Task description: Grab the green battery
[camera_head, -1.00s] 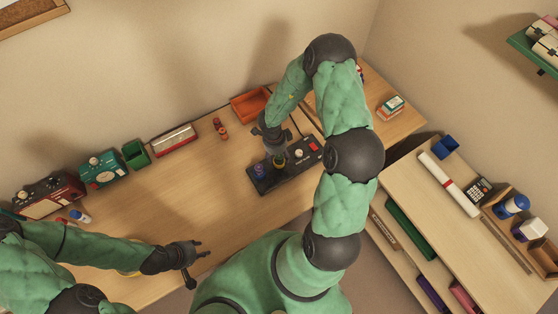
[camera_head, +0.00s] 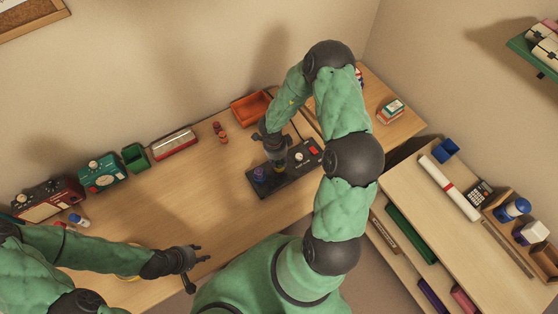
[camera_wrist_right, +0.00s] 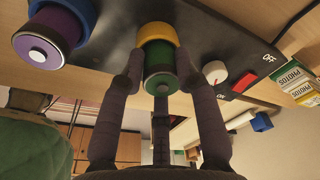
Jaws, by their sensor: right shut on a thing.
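The green battery (camera_wrist_right: 159,58) sits upright in a yellow ring on a dark panel (camera_head: 290,178). My right gripper (camera_wrist_right: 160,80) has one finger on each side of the battery and is shut on it. In the head view my right gripper (camera_head: 278,162) is over the panel and hides most of the battery. My left gripper (camera_head: 203,265) is over the desk's front part, its fingers spread and empty, away from the panel.
A purple battery (camera_wrist_right: 38,50) in a blue ring is close beside the green one. The panel carries a white knob (camera_wrist_right: 214,72) and a red switch (camera_wrist_right: 245,82). An orange tray (camera_head: 250,107) stands behind. The desk left of the panel is mostly clear.

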